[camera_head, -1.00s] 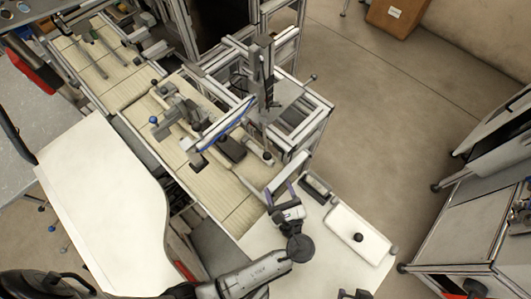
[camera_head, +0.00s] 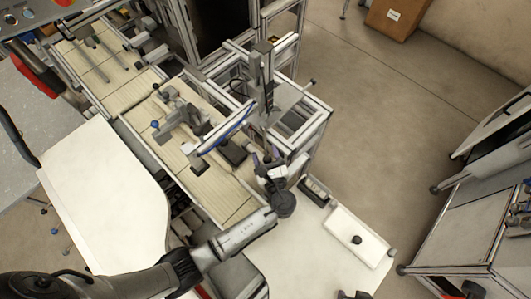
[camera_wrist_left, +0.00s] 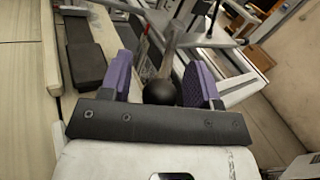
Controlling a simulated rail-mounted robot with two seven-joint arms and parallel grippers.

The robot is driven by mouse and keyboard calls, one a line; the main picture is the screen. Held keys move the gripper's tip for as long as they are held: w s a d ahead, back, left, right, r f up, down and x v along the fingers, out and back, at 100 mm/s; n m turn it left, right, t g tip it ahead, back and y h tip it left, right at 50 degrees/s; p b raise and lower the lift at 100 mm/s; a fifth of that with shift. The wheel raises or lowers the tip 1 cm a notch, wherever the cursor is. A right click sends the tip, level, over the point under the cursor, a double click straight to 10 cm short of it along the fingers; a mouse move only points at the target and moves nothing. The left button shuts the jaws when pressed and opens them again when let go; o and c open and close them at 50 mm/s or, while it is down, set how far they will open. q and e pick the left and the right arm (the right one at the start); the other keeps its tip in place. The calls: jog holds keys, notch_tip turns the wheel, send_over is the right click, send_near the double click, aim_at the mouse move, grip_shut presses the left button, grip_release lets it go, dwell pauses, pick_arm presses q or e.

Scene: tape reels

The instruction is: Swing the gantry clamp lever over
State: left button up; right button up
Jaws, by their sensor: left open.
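My left gripper (camera_head: 264,162) is at the near corner of the aluminium-profile gantry frame (camera_head: 318,125). In the left wrist view its two purple-padded fingers (camera_wrist_left: 162,78) are open. A round black knob (camera_wrist_left: 159,93) lies between them, with a gap visible beside the pads. A grey lever bar (camera_wrist_left: 172,45) runs up and away from this knob; it looks like the clamp lever. In the head view my gripper covers the knob. A dark piece at the bottom edge of the head view (camera_head: 354,294) may be part of my right gripper; its jaws cannot be made out.
A blue-edged bar (camera_head: 225,130) crosses the pale slatted bed (camera_head: 200,180) beside the gantry. A dark block (camera_wrist_left: 85,58) lies left of my fingers. A white tray (camera_head: 345,245) with a black knob and a small dark box (camera_head: 314,189) stand on the right.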

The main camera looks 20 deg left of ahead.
pick_arm(q)
jog(key=shift+w, duration=0.1)
grip_shut()
dwell(0.6)
